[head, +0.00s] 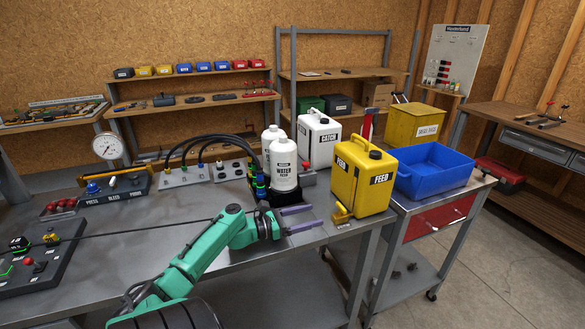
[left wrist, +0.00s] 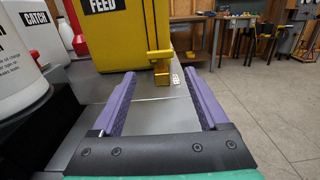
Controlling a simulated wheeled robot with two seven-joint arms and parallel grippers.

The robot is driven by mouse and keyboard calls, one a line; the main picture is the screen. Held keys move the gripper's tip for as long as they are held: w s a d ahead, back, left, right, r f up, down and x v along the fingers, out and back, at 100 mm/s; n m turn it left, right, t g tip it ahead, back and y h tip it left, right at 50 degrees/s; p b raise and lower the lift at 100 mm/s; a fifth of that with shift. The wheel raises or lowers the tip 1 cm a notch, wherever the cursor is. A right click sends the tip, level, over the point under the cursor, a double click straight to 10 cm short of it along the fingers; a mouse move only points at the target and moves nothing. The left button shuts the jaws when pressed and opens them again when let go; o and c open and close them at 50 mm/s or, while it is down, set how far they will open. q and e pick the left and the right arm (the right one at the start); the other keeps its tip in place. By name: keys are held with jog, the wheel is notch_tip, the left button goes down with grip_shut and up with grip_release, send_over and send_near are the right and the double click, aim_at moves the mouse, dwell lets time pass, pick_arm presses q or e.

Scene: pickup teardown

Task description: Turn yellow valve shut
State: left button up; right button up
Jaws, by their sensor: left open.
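The yellow valve (head: 341,213) is a small tap low on the front of the yellow FEED jug (head: 361,180), which stands at the table's right end. In the left wrist view the valve (left wrist: 160,66) shows straight ahead, with a block-like top, below the jug's FEED label (left wrist: 103,35). My left gripper (head: 317,215) is open with purple fingers, just left of the valve and pointing at it. In the left wrist view my gripper (left wrist: 159,74) has nothing between its fingers, and the valve appears beyond the fingertips. My right gripper is not in view.
A white WATER bottle (head: 284,165) in a dark holder stands close behind my left gripper. A white CATCH jug (head: 319,140) is behind the FEED jug. A blue bin (head: 433,170) sits right of it. Bare metal table (head: 150,250) lies to the left.

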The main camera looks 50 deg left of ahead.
pick_arm(q)
jog(key=v, duration=0.5)
jog(key=shift+s+a, duration=0.1)
jog(key=shift+s, duration=0.25)
